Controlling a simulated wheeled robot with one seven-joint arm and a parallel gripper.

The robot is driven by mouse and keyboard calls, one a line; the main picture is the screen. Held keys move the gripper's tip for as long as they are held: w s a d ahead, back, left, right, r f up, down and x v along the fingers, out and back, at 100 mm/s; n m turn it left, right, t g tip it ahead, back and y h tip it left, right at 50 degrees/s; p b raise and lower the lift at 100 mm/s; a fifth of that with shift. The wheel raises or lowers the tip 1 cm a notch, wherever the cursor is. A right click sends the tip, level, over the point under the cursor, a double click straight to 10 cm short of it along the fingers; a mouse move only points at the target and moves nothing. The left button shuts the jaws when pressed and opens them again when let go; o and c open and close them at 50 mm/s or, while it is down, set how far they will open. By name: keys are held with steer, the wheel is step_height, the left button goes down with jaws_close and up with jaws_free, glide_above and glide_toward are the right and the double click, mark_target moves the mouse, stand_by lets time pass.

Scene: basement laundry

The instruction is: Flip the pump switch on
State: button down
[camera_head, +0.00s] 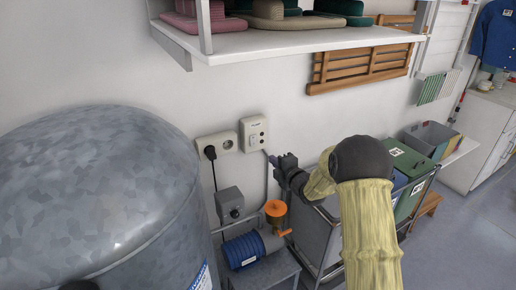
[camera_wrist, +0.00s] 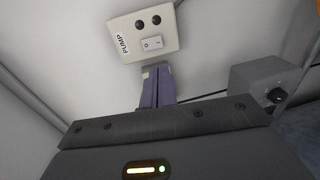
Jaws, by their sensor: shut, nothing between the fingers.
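The pump switch plate (camera_head: 254,133) is a cream box on the white wall, right of a socket with a black plug. In the wrist view the plate (camera_wrist: 130,42) carries a PUMP label, two dark round spots and a white rocker (camera_wrist: 152,44) marked 0 and I. I cannot tell which side of the rocker is pressed. My gripper (camera_head: 271,157) is just below and right of the plate in the head view. In the wrist view its purple fingers (camera_wrist: 157,72) are shut and empty, with their tips just below the rocker, over the plate's lower edge. I cannot tell whether they touch it.
A large grey tank (camera_head: 95,200) fills the left. A blue pump (camera_head: 243,250) with an orange top (camera_head: 275,208) and a grey box (camera_head: 229,204) sit below the switch. A shelf (camera_head: 290,42) hangs above. A cart with bins (camera_head: 408,160) stands at right.

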mark_target(254, 145)
steer(key=p+x, duration=0.3)
steer(key=x, duration=0.9)
steer(key=shift+w+a, duration=0.1)
steer(key=shift+f+b, duration=0.2)
steer(key=shift+b, duration=0.3)
steer(key=shift+w+a+f+b, duration=0.1)
steer(key=shift+b, duration=0.35)
steer(key=shift+r, duration=0.25)
steer(key=shift+f, duration=0.1)
